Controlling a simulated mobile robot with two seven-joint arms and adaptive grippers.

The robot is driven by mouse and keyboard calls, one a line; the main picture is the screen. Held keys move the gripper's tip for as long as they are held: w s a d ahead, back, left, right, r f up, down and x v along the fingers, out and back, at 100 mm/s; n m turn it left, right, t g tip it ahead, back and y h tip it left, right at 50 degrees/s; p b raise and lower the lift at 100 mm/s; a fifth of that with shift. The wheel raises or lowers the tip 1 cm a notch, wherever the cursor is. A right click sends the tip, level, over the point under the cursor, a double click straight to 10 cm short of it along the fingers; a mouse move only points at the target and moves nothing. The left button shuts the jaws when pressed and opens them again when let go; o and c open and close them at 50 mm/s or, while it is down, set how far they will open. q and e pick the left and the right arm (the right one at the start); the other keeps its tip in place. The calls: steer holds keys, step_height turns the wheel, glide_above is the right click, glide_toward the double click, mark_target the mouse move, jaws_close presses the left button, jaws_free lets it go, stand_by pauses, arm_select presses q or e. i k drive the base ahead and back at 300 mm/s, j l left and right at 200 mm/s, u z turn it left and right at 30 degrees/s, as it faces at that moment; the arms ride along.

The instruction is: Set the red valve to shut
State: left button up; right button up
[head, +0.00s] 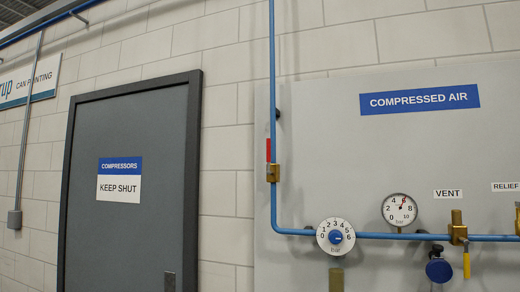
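The red valve (268,150) is on the vertical blue pipe, left of the grey panel's middle. Its red lever points straight up, in line with the pipe, above a small brass body (273,173). Neither of my grippers is in view, so nothing of mine is seen touching the lever.
A white dial with a blue knob (336,237) sits low on the pipe. A pressure gauge (400,209) stands right of it. A brass vent valve (457,229) has a yellow lever (467,262) hanging down. A grey door (135,200) is at the left.

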mark_target(269, 172)
steer(key=i+j+z, duration=0.15)
steer(key=j, duration=0.3)
steer(key=i+j+z, duration=0.15)
steer(key=j, duration=0.35)
steer(key=i+j+z, duration=0.1)
steer(key=j, duration=0.4)
steer(key=i+j+z, duration=0.15)
steer(key=j, duration=0.35)
steer(key=i+j+z, duration=0.1)
steer(key=j, duration=0.2)
steer(key=i+j+z, duration=0.25)
steer(key=j, duration=0.35)
steer(key=i, duration=0.1)
